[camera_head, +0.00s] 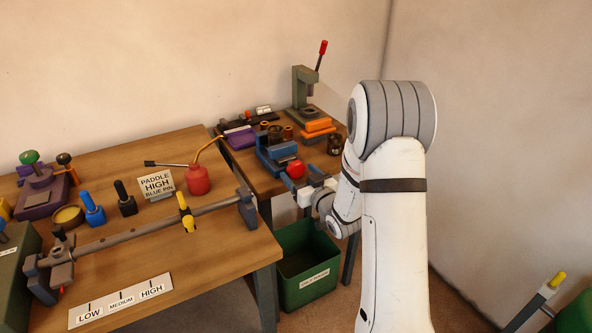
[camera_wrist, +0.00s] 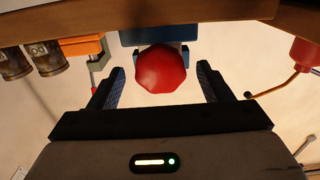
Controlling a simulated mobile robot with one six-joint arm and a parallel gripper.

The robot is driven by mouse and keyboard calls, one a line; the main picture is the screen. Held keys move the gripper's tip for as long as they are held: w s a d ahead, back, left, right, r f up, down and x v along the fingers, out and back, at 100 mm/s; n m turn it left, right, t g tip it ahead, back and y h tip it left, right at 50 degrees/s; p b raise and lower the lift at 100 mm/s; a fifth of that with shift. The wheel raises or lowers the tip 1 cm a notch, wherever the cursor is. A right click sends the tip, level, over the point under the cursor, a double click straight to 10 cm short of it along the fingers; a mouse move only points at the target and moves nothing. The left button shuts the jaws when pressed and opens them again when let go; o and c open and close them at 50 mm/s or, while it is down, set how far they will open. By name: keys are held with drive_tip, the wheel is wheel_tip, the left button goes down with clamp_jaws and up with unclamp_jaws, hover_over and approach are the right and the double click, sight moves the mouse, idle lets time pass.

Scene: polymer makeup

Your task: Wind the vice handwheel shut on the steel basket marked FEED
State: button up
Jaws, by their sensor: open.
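The blue vice (camera_head: 277,152) stands at the front of the rear bench. Its red faceted handwheel (camera_head: 296,170) faces my gripper (camera_head: 302,179). In the wrist view the handwheel (camera_wrist: 162,70) sits between the open fingers of my gripper (camera_wrist: 160,67), with a gap on each side, and the blue vice body (camera_wrist: 150,36) is behind it. Two dark metal cylinders (camera_wrist: 47,58) with brown bands are at the left of the wrist view; a dark cylinder (camera_head: 334,146) also shows right of the vice. I cannot read FEED on any of them.
A press with a red-tipped lever (camera_head: 305,90) and an orange block (camera_head: 318,127) stand behind the vice. A red oil can (camera_head: 198,180) is on the left bench. A labelled green bin (camera_head: 300,262) stands on the floor below my gripper.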

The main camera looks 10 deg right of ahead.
drive_tip(key=shift+x, duration=1.25)
drive_tip(key=c, duration=1)
drive_tip(key=shift+o, duration=0.2)
